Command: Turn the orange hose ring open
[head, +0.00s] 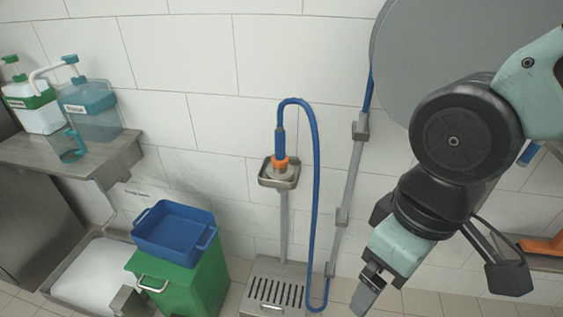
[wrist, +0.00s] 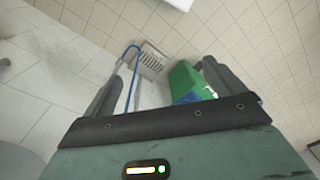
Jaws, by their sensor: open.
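The orange hose ring (head: 281,161) sits at the lower end of the blue hose's nozzle, in a small grey metal holder (head: 279,176) on the tiled wall. The blue hose (head: 315,190) loops up from the nozzle and hangs down to the floor grate; part of it also shows in the wrist view (wrist: 133,75). My gripper (head: 366,297) is to the right of the ring and lower in the picture, well apart from it. In the wrist view my gripper (wrist: 155,84) has its fingers spread wide with nothing between them. The ring cannot be made out in the wrist view.
A green bin (head: 190,284) with a blue tub (head: 175,236) on top stands left of the floor grate (head: 275,288). A metal shelf (head: 80,160) holds bottles at the left. A vertical grey pipe (head: 350,185) runs up the wall between the ring and my arm.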

